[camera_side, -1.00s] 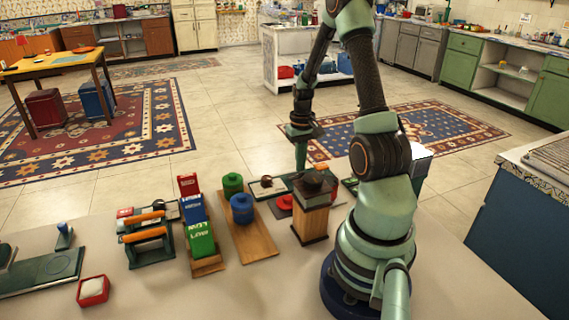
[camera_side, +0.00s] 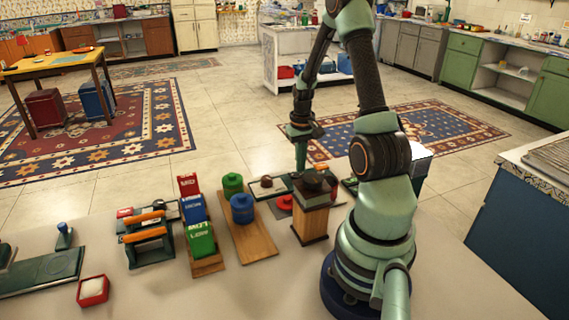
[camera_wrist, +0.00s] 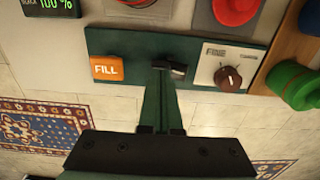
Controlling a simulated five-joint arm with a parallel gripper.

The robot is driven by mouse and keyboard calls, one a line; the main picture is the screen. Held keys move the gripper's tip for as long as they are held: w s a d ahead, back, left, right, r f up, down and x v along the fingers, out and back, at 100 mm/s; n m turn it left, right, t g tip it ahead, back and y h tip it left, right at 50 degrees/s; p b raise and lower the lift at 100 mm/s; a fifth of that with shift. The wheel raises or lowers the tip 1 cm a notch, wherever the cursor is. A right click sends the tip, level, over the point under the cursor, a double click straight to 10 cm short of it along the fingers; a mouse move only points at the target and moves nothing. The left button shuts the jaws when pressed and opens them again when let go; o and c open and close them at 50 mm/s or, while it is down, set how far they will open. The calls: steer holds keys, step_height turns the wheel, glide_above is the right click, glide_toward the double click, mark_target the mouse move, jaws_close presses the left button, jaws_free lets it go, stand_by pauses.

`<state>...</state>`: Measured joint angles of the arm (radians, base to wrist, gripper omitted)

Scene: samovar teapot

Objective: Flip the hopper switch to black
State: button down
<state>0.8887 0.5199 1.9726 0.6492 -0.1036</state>
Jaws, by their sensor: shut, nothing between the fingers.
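A dark green panel (camera_wrist: 130,44) carries an orange FILL button (camera_wrist: 107,69) on the left and a brown knob (camera_wrist: 228,79) on a pale dial on the right. Between them is a small black piece (camera_wrist: 178,70), which looks like the hopper switch; which way it is set I cannot tell. My gripper (camera_wrist: 164,76) is shut and empty, its narrow green fingers reaching to this black piece; whether they touch it is unclear. In the side view my gripper (camera_side: 300,168) points down at the panel (camera_side: 284,184), partly behind a wooden grinder box (camera_side: 311,218).
Red and green lidded pieces (camera_wrist: 236,8) (camera_wrist: 292,84) lie beside the panel. In the side view, a blue canister (camera_side: 242,209) and stacked labelled boxes (camera_side: 201,240) stand left of the grinder.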

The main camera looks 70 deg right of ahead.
mark_target(299, 175)
step_height(299, 175, up, 6)
stand_by(0.7)
steer(key=w+a+r+n+t+h, duration=0.1)
steer(key=w+a+r+n, duration=0.15)
steer(key=a+r, duration=0.4)
steer(key=w+a+r+n+t, duration=0.2)
steer(key=w+a+r, duration=0.2)
steer(key=a, duration=0.5)
steer(key=s+a+r+n+t, duration=0.1)
steer(key=a+r+n, duration=0.1)
steer(key=a, duration=0.5)
steer(key=s+a+r+n+t+y, duration=0.1)
steer(key=a+r+n, duration=0.1)
steer(key=a, duration=0.6)
steer(key=shift+s+r+t, duration=0.3)
steer(key=shift+r, duration=0.15)
